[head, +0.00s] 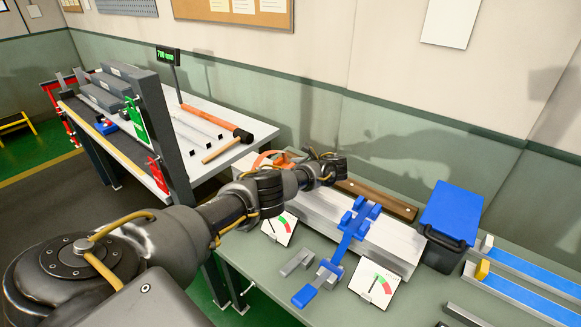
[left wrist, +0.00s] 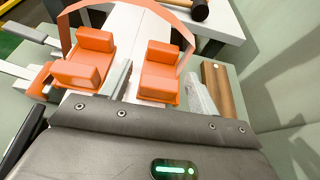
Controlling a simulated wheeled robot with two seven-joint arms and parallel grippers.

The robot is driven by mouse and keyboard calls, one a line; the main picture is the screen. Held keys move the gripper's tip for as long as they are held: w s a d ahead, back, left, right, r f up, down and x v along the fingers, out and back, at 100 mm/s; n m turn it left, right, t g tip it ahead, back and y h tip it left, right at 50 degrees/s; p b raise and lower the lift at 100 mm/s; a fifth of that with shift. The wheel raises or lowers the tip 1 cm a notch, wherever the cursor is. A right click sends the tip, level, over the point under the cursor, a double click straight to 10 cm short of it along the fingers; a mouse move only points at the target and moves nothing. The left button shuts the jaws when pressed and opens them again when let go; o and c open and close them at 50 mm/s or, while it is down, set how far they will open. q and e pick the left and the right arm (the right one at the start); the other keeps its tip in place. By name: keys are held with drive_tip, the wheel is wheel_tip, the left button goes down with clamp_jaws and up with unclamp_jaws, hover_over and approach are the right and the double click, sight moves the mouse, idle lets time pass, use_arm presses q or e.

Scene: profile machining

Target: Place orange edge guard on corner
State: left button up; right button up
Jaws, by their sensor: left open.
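The orange edge guard (head: 268,157) shows in the head view at the far left end of the pale metal profile (head: 400,246), partly hidden behind my left arm. In the left wrist view the orange guard parts (left wrist: 160,72) are blocks with a thin orange band arching over them. They sit around the end of a pale bar. My left gripper (head: 334,169) is above the back of the profile, right of the orange parts in the head view. Its jaws are open, and whether they touch the guard is not clear. My right gripper is not in view.
A blue clamp (head: 352,232) lies across the profile. A dark bin with a blue lid (head: 452,207) and blue-topped rails (head: 530,270) stand to the right. A wooden bar (head: 380,199) lies behind. A second bench (head: 210,150) stands at left.

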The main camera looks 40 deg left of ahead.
use_arm(q)
drive_tip(key=b+v, duration=0.1)
drive_tip(key=v, duration=1.1)
drive_tip(key=shift+r, duration=0.25)
